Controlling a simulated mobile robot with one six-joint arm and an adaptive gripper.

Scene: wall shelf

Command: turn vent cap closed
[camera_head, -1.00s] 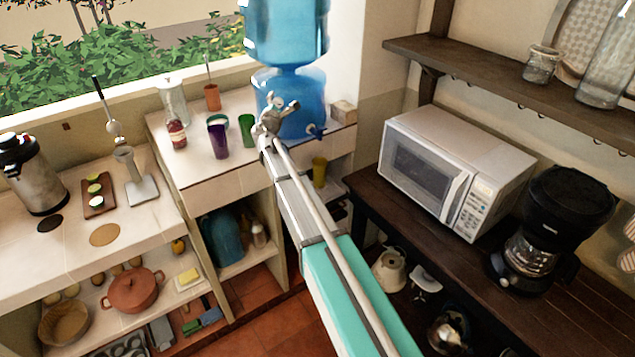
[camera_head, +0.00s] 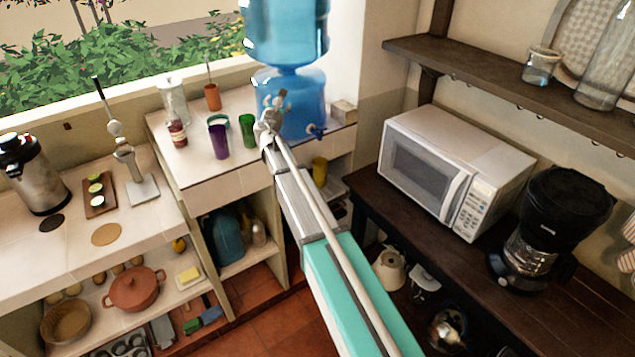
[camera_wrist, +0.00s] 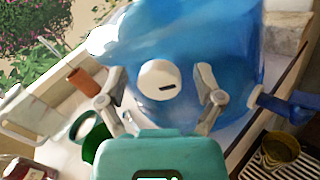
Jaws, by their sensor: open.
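The vent cap (camera_wrist: 160,80) is a round white cap with a short dark slot, on the front of the blue water dispenser (camera_wrist: 235,40). The slot lies nearly level in the wrist view. My gripper (camera_wrist: 158,86) is open, one finger left and one right of the cap. I cannot tell whether either finger touches it. In the head view my gripper (camera_head: 271,106) is in front of the dispenser's lower part (camera_head: 308,95), and the cap cannot be made out there.
A blue tap (camera_head: 316,131) sticks out at the dispenser's lower right. A purple cup (camera_head: 218,142) and a green cup (camera_head: 248,131) stand left of my gripper on the counter. A small box (camera_head: 344,111) stands right of the dispenser. The microwave (camera_head: 455,170) is further right.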

